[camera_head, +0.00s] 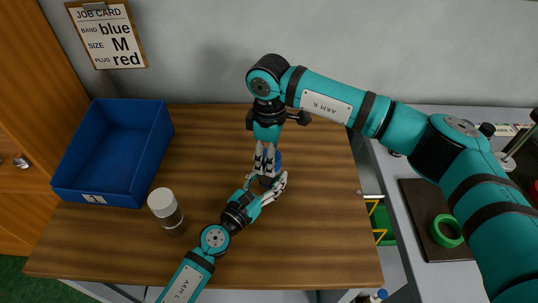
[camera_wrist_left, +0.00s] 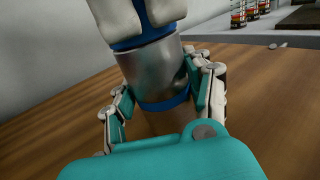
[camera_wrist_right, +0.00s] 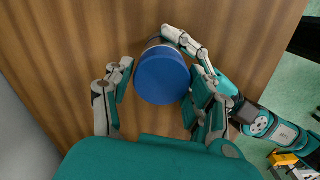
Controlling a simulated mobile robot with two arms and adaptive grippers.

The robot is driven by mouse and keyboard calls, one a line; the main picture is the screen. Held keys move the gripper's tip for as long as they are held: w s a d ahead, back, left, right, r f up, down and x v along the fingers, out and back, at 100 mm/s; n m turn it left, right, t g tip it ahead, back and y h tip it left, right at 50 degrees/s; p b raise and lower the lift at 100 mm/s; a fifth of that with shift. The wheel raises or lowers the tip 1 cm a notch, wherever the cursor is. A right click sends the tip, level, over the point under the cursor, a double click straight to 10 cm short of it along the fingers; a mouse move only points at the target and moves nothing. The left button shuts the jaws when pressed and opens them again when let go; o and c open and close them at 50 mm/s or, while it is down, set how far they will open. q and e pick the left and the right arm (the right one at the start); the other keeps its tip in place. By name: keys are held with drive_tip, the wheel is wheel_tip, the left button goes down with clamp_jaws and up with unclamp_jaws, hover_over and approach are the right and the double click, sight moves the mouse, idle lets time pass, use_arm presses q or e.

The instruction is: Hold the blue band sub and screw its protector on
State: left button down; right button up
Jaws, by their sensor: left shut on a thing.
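The sub is a silver cylinder (camera_wrist_left: 155,72) with a blue band (camera_wrist_left: 165,103) low on it. It stands upright over the wooden table. My left gripper (camera_head: 268,190) is shut around its side; its fingers also show in the left wrist view (camera_wrist_left: 165,90). A blue round protector (camera_wrist_right: 162,77) sits at the top of the sub; whether it is threaded on cannot be told. My right gripper (camera_head: 265,165) points down from above, with its fingers (camera_wrist_right: 160,92) on both sides of the protector. A small gap shows at its left finger, so it looks open.
A blue bin (camera_head: 70,178) is at the table's left. A white-topped cylinder (camera_head: 168,216) stands near it. A job card (camera_head: 107,35) hangs on the wall. A green ring (camera_head: 447,231) lies on a dark mat at right. The table's right part is clear.

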drive_tip(key=o, duration=0.3)
drive_tip(key=shift+r, duration=0.1)
drive_tip(key=shift+r, duration=2.15)
drive_tip(key=shift+c, duration=0.3)
